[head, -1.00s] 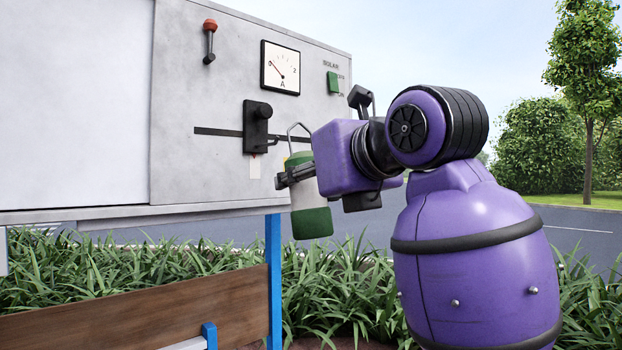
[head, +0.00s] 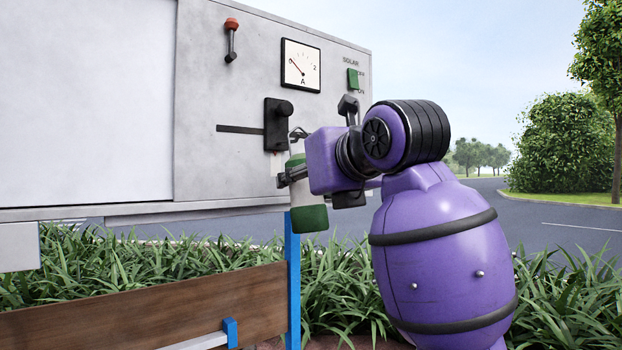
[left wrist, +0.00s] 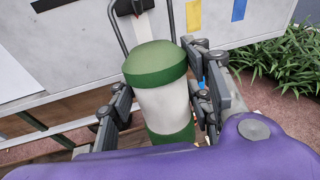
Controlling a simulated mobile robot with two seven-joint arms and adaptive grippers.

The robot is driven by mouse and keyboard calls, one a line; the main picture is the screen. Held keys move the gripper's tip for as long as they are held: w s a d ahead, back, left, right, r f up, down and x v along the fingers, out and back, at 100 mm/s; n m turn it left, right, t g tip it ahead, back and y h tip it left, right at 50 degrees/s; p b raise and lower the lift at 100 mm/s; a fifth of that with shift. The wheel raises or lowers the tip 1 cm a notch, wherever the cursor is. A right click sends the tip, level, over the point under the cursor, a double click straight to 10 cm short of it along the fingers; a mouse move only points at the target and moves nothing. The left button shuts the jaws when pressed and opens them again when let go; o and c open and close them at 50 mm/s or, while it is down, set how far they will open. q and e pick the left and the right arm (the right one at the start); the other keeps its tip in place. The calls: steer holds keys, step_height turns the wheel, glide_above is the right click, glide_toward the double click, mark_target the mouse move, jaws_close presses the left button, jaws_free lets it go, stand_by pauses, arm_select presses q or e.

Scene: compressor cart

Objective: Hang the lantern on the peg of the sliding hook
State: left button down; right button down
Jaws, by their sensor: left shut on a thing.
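The lantern (head: 310,217) has green ends, a pale body and a thin wire handle, and hangs upright in front of the panel. My left gripper (head: 289,178) is shut on its body. In the left wrist view the gripper (left wrist: 160,110) has a finger on each side of the lantern (left wrist: 163,100). The sliding hook (head: 277,124) is a black block with a knob and a small peg, at the right end of a dark slot. The handle top is close to the peg; I cannot tell whether it is over it. The hook's lower end (left wrist: 130,6) shows between the handle wires.
The grey panel (head: 215,165) carries a red-tipped lever (head: 231,40), a dial (head: 301,66) and a green switch (head: 352,79). A blue post (head: 292,275) and a wooden board (head: 150,310) are below. Grass and open road lie behind.

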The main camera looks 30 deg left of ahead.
arm_select(q)
steer(key=shift+w+a, duration=0.2)
steer(key=shift+a, duration=0.3)
steer(key=shift+w+a+f, duration=0.25)
steer(key=shift+a+f, duration=0.35)
steer(key=shift+f, duration=0.1)
steer(key=c, duration=0.8)
jaws_free()
steer(key=shift+f, duration=0.1)
steer(key=shift+d, duration=0.1)
